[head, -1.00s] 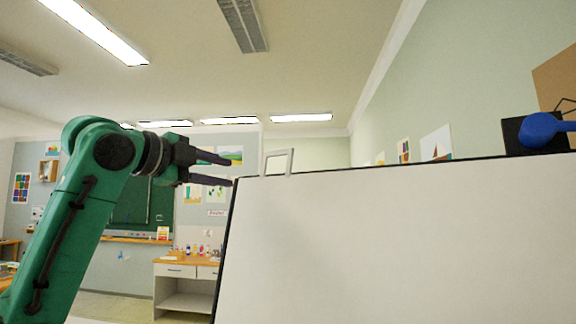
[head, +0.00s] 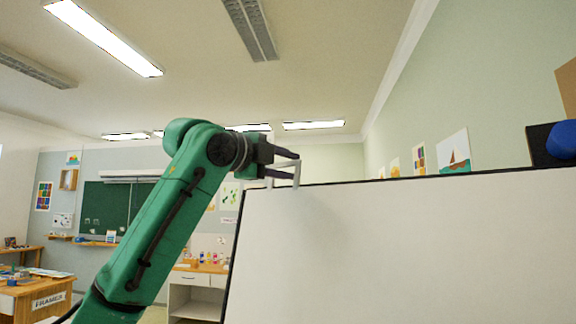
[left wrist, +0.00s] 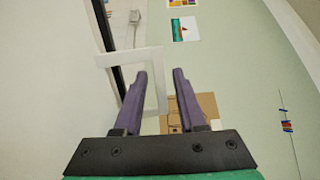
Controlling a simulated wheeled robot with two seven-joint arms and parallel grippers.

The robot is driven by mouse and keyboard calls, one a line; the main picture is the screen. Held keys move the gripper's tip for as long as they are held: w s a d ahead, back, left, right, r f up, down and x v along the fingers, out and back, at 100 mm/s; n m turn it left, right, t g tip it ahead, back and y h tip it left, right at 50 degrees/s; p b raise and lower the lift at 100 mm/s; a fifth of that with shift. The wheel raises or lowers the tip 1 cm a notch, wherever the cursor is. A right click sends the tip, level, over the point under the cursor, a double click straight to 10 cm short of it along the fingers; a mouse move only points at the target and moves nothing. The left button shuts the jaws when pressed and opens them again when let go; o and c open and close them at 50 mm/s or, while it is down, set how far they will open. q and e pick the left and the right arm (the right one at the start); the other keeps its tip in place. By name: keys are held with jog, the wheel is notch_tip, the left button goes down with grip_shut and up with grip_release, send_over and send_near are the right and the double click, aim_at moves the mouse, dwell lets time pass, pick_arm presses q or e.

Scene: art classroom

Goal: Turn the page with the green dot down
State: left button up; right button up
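A large white page or board face (head: 420,250) fills the lower right of the head view, and no green dot shows on it. A white rectangular loop (head: 297,170) stands on its top edge near the left corner. It also shows in the left wrist view (left wrist: 128,58). My left gripper (head: 290,165) is at this loop, its purple fingers pointing right. In the left wrist view my left gripper (left wrist: 160,80) is open, with one side bar of the loop between its fingers; I cannot tell whether they touch it. My right gripper is not in view.
A blue object (head: 563,140) on a black panel shows above the board's right end. Behind stand a white cabinet (head: 192,300) and a wooden table (head: 30,290). A green chalkboard (head: 105,207) hangs at the back.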

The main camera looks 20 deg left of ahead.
pick_arm(q)
jog(key=shift+s+a, duration=0.15)
jog(key=shift+a, duration=0.05)
jog(key=shift+s+a, duration=0.2)
grip_shut()
jog(key=shift+s+a+b, duration=0.15)
jog(key=shift+s+b, duration=0.15)
jog(key=shift+s, duration=0.4)
jog(key=b+v, duration=0.1)
jog(key=v, duration=0.7)
jog(key=shift+w, duration=0.1)
jog(key=b+v, duration=0.1)
jog(key=v, duration=0.8)
jog(key=shift+a+f+b, duration=0.15)
jog(key=shift+f+b, duration=0.25)
jog(key=shift+f, duration=0.25)
